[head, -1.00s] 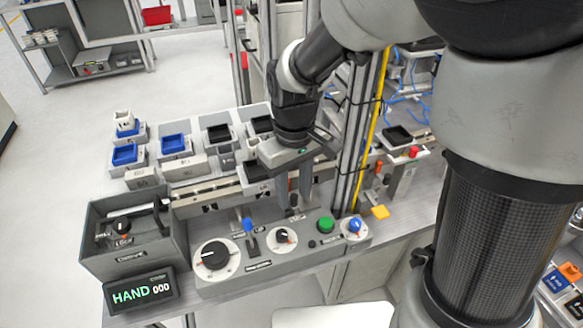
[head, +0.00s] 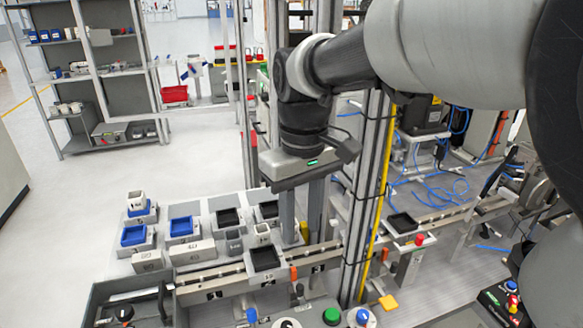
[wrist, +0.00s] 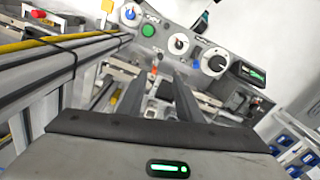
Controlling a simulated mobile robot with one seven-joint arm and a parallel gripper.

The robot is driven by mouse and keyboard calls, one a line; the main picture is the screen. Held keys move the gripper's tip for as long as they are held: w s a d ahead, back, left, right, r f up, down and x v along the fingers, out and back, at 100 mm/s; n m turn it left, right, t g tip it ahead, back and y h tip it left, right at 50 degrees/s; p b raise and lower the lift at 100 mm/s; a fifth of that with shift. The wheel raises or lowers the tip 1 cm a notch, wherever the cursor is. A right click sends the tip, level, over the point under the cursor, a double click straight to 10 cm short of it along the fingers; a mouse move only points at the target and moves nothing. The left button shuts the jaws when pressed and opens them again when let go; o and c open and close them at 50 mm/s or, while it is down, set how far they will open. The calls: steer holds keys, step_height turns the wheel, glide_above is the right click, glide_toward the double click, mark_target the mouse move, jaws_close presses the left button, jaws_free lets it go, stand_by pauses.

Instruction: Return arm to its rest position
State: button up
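My gripper (head: 302,236) is in the middle of the head view, below my dark wrist, with its fingers pointing down. The two fingers stand apart with no held object visible between them. They hang above the bench line, just left of the upright metal post (head: 362,215). The wrist view also shows my gripper (wrist: 160,85) with a gap between its fingers, and the control panel (wrist: 180,42) lies beyond them.
Blue bins (head: 134,235) and black bins (head: 228,218) stand left of my gripper. A grey box (head: 120,300) and a green button (head: 332,316) are at the front. The post with its yellow strip (head: 378,215) is close on the right. Open floor (head: 60,210) lies at left.

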steer(key=shift+r, duration=0.55)
steer(key=s+d+r+m+t+p, duration=0.5)
steer(key=s+d+r+m+p, duration=0.1)
steer(key=s+d, duration=0.4)
steer(key=shift+s+d+r+t, duration=0.25)
steer(key=shift+s+d+t, duration=0.05)
steer(key=shift+s+d, duration=0.1)
